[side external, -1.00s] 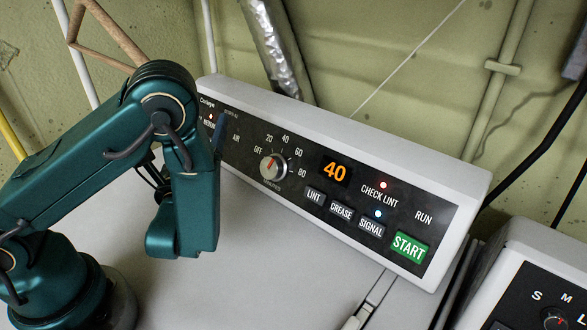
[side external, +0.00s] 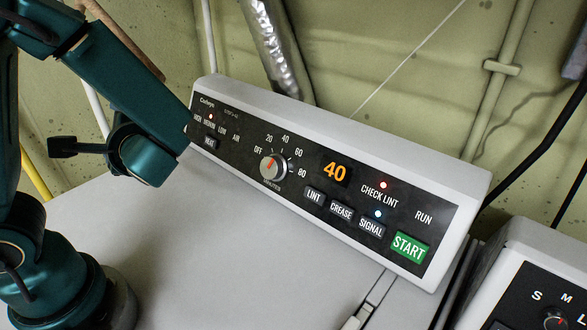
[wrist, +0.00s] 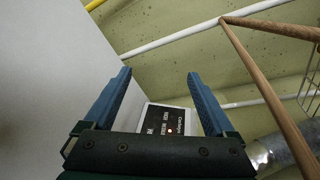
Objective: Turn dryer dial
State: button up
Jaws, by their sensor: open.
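The dryer dial (side external: 273,167) is a round silver knob with a red-orange pointer line, set among OFF, 20, 40, 60 and 80 marks on the black panel of the dryer console (side external: 330,112). The display (side external: 335,172) reads 40. My gripper (wrist: 157,76) shows in the wrist view with two blue fingers spread wide and nothing between them. A piece of the console's left end (wrist: 168,117) shows between the fingers; the dial is not in that view. In the side view my arm's end is left of the console, clear of the dial, and the fingers cannot be made out.
The grey dryer top (side external: 200,250) before the console is clear. LINT, CREASE, SIGNAL and a green START button (side external: 409,246) lie right of the dial. A second machine's panel (side external: 545,300) is at lower right. A foil duct (side external: 277,50) and pipes stand behind.

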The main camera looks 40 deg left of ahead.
jog(key=shift+s+d+f+n+g+h, duration=0.2)
jog(key=shift+s+d+n+g+h, duration=0.05)
jog(key=shift+s+n+h, duration=0.35)
jog(key=shift+s+d+f+n+g+h, duration=0.2)
jog(key=shift+s+n+h, duration=0.2)
jog(key=shift+n, duration=0.35)
jog(key=shift+s+d+f+n+g+h, duration=0.25)
jog(key=shift+s+n+h, duration=0.2)
jog(key=shift+n+h, duration=0.2)
jog(key=m+t, duration=1.3)
jog(key=m, duration=0.1)
send_over(269, 168)
jog(key=s+a, duration=0.3)
jog(key=s, duration=0.2)
notch_tip(269, 168, down, 4)
jog(key=d+f+m+t+h, duration=0.1)
jog(key=d+f+m, duration=0.2)
jog(key=d+f+m+t+h, duration=0.1)
jog(key=d+f+m+h, duration=0.1)
jog(key=d+f, duration=0.1)
jog(key=shift+s+f+m, duration=0.15)
jog(key=shift+f+m, duration=0.15)
jog(key=shift+m, duration=0.1)
jog(key=shift+x, duration=2.45)
